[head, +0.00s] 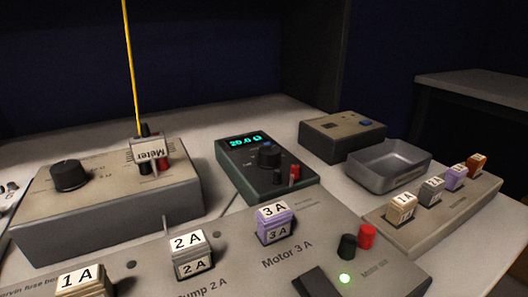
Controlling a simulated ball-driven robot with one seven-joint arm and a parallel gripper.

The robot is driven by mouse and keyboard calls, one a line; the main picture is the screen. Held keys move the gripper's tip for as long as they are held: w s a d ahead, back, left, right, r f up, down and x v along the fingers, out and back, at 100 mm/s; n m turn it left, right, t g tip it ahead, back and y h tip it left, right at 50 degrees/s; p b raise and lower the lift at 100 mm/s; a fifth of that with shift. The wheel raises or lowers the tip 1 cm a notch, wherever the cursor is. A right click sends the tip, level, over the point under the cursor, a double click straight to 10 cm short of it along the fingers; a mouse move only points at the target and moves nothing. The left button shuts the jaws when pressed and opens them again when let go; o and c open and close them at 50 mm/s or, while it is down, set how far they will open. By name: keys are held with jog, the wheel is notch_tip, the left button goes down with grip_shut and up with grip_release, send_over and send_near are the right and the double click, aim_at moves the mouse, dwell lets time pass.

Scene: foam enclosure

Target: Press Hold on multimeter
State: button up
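The multimeter (232,160) is a dark green-grey box in the middle of the head view. Its lit cyan display (244,140) reads about 20.0 Ω. A black dial (268,156) sits on its top face, with a black and a red jack (294,173) at its front right. Small markings lie left of the dial, too small to read, and I cannot pick out a button labelled Hold. Nothing touches the multimeter. My gripper is not in view.
A beige box (110,211) with a knob and a "Meter" plug (152,153) stands left; a yellow line rises from the plug. The fuse panel (225,262) lies in front. A grey tray (388,181), a box with a blue button (330,146) and a fuse rack (440,216) stand right.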

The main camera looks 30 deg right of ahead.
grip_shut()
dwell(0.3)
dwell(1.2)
